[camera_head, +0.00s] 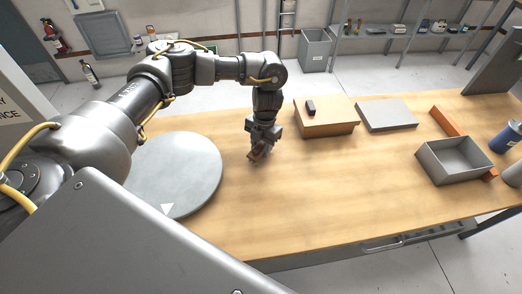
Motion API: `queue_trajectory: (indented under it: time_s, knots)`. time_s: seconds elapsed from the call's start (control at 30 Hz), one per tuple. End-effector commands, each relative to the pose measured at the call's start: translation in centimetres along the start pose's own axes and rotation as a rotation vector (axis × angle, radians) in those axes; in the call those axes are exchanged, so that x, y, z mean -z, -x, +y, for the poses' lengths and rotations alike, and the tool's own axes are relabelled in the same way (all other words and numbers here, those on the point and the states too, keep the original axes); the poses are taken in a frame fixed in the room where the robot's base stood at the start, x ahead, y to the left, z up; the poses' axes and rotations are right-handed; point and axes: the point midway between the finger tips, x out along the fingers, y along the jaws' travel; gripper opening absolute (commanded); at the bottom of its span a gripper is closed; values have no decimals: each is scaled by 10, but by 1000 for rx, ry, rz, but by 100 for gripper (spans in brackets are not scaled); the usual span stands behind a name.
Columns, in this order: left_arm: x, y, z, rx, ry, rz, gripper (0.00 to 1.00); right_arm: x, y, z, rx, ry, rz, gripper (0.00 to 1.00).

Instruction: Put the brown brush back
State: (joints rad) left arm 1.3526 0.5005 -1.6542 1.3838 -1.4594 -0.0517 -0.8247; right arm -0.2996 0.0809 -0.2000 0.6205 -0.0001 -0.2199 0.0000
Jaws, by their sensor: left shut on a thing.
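My left gripper (258,152) points down over the wooden table, just right of a round grey disc. It is shut on a small brown thing (257,155), which looks like the brown brush. The fingers hide most of it, and I cannot tell whether it touches the table. A small dark block-like thing (311,106) lies on an orange-brown box (325,122) to the right of the gripper. My right gripper is not in view.
The round grey disc (178,165) with a white triangle lies left. A flat grey box (386,114), an orange block (445,121), an open grey tray (425,158) and a blue cylinder (508,137) stand right. The table's front middle is clear.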

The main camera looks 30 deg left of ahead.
Motion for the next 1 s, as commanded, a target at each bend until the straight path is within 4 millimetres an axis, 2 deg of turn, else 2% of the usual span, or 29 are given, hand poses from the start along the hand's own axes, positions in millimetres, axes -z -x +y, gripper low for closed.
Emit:
queue_trajectory:
  time_s: [0.1, 0.17, 0.57, 0.6, 0.73, 1.0]
  knots:
    - [0, -16, -1, 1, 1, 5, 18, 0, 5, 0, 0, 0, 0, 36]
    - [-1, -20, -1, 1, 1, 4, 18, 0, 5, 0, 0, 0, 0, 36]
    - [-3, -26, 0, 0, 0, 2, 18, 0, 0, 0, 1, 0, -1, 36]
    - [-2, -26, 0, 0, 0, 2, 42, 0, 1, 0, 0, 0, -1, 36]
    - [-2, -25, 0, 0, 0, 2, 59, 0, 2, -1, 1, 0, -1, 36]
    - [-2, -24, 0, 0, 0, 2, 61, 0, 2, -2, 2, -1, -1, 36]
